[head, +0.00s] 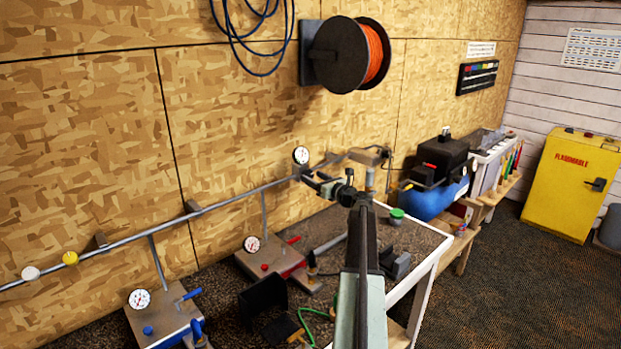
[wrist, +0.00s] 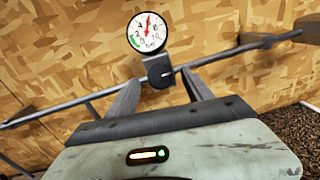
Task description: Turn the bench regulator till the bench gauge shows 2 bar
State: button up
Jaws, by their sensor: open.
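The bench gauge (wrist: 147,33) is a round white dial in the wrist view, with a red needle pointing nearly straight up and a green mark at lower left. Its numbers are too small to read surely. It also shows in the head view (head: 300,155), on the wall pipe. Just below it is a dark knob, seemingly the bench regulator (wrist: 159,72). My gripper (wrist: 161,77) is open, with one finger on each side of the knob; I cannot tell whether they touch it. In the head view my gripper (head: 322,184) is near the gauge, and the knob is hard to make out.
The metal pipe (head: 232,196) runs along the chipboard wall. Below stand a red-handled station with a gauge (head: 252,244) and a blue-handled one with another gauge (head: 139,299). A hose reel (head: 350,54) hangs above. A green-lidded pot (head: 397,215) stands on the bench at right.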

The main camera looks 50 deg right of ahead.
jog(key=s, duration=0.6)
jog(key=w, duration=0.8)
jog(key=shift+w+d+f, duration=0.2)
jog(key=shift+d+f, duration=0.05)
jog(key=shift+c, duration=0.3)
